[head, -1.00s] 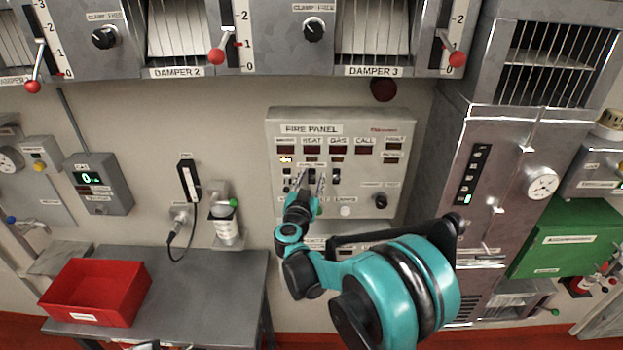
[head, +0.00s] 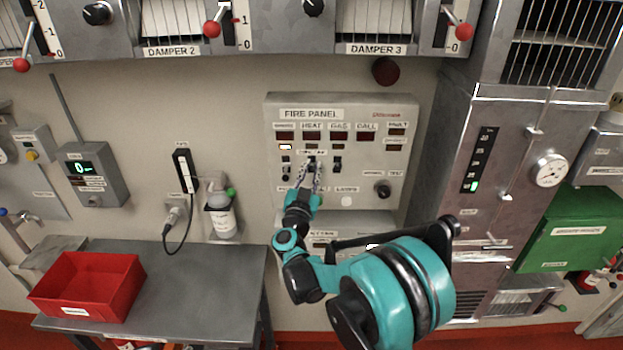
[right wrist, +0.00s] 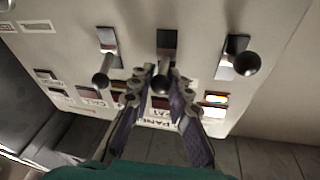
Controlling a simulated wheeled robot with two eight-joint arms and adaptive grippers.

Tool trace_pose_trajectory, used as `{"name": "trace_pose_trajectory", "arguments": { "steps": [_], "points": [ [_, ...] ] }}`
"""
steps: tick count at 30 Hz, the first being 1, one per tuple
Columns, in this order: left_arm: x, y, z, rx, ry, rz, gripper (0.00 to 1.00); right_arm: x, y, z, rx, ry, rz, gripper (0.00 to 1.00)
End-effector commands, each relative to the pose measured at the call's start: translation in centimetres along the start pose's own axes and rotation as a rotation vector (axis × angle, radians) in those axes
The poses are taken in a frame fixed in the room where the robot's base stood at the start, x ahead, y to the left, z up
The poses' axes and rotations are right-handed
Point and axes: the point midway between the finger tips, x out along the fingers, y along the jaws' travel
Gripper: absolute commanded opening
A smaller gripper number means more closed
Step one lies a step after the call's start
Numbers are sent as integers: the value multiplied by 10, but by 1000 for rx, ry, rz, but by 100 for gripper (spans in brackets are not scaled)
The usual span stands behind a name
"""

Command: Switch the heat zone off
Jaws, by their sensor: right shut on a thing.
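The fire panel (head: 395,205) is on the wall, with a row of small toggle switches under the HEAT, GAS and other zone labels. My right gripper (head: 314,174) is at the panel in the HEAT column. In the right wrist view, the heat switch (right wrist: 166,42) is the middle one, and my right gripper (right wrist: 160,76) is shut on its lever. The gas switch (right wrist: 107,42) stands to the left there and another zone switch (right wrist: 237,46) to the right, both clear of the fingers. The fingers partly hide the heat lever in the head view. My left gripper is out of view.
The neighbouring levers are close on both sides of the fingers. A black knob (head: 382,190) is at the panel's lower right. A small lamp (head: 285,147) at the panel's left is lit. A steel table (head: 200,285) with a red bin (head: 90,287) stands lower left.

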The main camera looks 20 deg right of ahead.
Motion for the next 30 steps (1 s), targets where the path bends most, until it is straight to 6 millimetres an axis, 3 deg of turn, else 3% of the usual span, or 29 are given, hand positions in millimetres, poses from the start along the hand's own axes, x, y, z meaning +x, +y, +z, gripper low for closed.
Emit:
{"name": "trace_pose_trajectory", "arguments": {
  "steps": [1, 3, 12, 21, 30],
  "points": [
    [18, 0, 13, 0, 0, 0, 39, -3, 3, 13, 7, 40, -7, 0],
    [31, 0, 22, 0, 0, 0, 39, -4, 4, 17, 19, 100, -19, 0],
    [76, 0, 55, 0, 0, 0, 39, -6, 7, 28, 73, 356, -69, 0],
    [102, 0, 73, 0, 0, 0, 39, -5, 8, 33, 112, 546, -106, 0],
    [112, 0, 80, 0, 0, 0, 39, -4, 7, 34, 130, 635, -124, 0]
  ]
}}
